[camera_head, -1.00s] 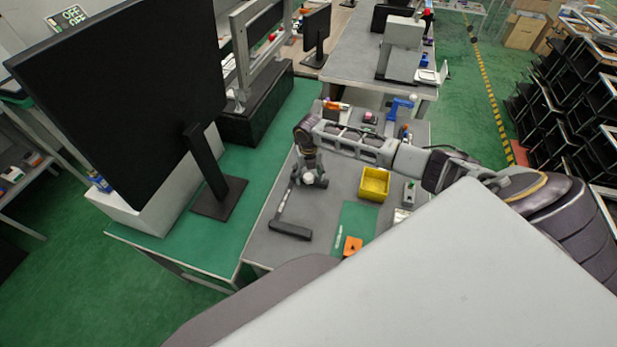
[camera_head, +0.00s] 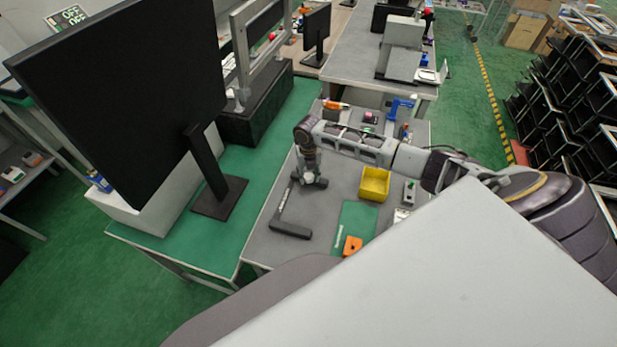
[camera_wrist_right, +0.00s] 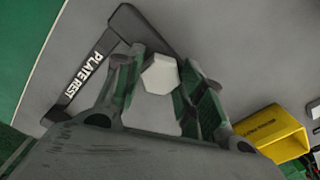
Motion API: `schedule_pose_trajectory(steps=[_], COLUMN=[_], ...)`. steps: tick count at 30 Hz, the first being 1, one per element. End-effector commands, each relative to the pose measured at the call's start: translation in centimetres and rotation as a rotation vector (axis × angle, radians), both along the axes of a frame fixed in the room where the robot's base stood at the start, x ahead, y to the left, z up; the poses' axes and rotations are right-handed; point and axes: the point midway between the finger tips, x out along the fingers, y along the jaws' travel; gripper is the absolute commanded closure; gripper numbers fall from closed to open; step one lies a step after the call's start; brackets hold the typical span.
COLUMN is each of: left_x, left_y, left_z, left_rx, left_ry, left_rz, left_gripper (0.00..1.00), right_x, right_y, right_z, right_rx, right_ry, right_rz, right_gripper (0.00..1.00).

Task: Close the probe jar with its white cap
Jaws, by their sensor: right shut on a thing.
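My right gripper (camera_head: 311,181) points down over the grey table, beside the black plate rest (camera_head: 289,229). In the right wrist view, a white hexagonal cap (camera_wrist_right: 160,74) sits between the fingers of the right gripper (camera_wrist_right: 163,78), which is shut on it. In the head view the cap is mostly hidden by the gripper. I cannot make out the probe jar; whether it is under the cap cannot be told. My left gripper is not in view.
A yellow bin (camera_head: 374,185) stands right of the gripper and also shows in the right wrist view (camera_wrist_right: 272,132). A green mat (camera_head: 355,222) and an orange block (camera_head: 352,245) lie nearer. A large monitor (camera_head: 120,95) stands on the left.

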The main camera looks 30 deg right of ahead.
Motion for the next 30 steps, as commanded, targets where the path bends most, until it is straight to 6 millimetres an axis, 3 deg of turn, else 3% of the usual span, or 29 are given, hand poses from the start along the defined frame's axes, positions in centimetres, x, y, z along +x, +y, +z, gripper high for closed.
schedule_pose_trajectory(steps=[11, 30], left_x=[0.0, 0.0], left_y=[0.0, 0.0], left_z=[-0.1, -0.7], left_rx=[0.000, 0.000], left_ry=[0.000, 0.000], left_rz=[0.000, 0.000], left_gripper=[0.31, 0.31], right_x=[0.1, 0.1], right_y=[-0.1, 0.0], right_z=[0.9, 9.0], right_rx=[-0.001, 0.002], right_ry=[-0.002, -0.002], right_rz=[-0.001, 0.000], right_gripper=[0.71, 0.71])
